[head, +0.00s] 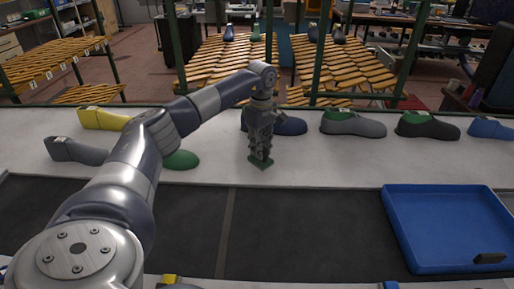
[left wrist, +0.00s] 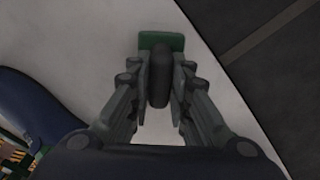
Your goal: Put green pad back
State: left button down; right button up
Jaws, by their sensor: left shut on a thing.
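The green pad (head: 261,162) is a small flat block low over or on the light worktop, near its front edge; I cannot tell whether it touches the surface. My left gripper (head: 260,150) points down from above and is shut on the pad's dark upright grip (left wrist: 160,75). In the left wrist view the green pad (left wrist: 172,41) shows past the fingertips, partly hidden by the grip and fingers. A dark blue shoe last (head: 290,126) lies just behind the gripper, partly hidden by it. My right gripper is not in view.
More lasts line the worktop: yellow (head: 104,119), grey (head: 76,151), green (head: 182,160), grey with green top (head: 352,123), black with green top (head: 427,126) and blue (head: 490,128). A blue tray (head: 393,222) sits front right with a small dark block (head: 490,258). Slatted racks stand behind.

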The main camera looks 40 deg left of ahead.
pick_arm(q)
jog(key=shift+w+a, duration=0.25)
jog(key=shift+a, duration=0.25)
jog(key=shift+w+a, duration=0.25)
jog(key=shift+a, duration=0.2)
jog(key=shift+w+a+f, duration=0.15)
jog(key=shift+a, duration=0.15)
notch_tip(320, 180, down, 3)
jog(key=shift+f+p, duration=0.2)
jog(key=shift+p, duration=0.9)
jog(key=shift+f, duration=0.1)
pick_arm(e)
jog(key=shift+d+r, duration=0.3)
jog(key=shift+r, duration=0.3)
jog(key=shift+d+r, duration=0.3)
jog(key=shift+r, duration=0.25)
pick_arm(q)
jog(key=shift+f+b, duration=0.15)
jog(key=shift+b, duration=0.15)
jog(key=c, duration=1.5)
grip_release()
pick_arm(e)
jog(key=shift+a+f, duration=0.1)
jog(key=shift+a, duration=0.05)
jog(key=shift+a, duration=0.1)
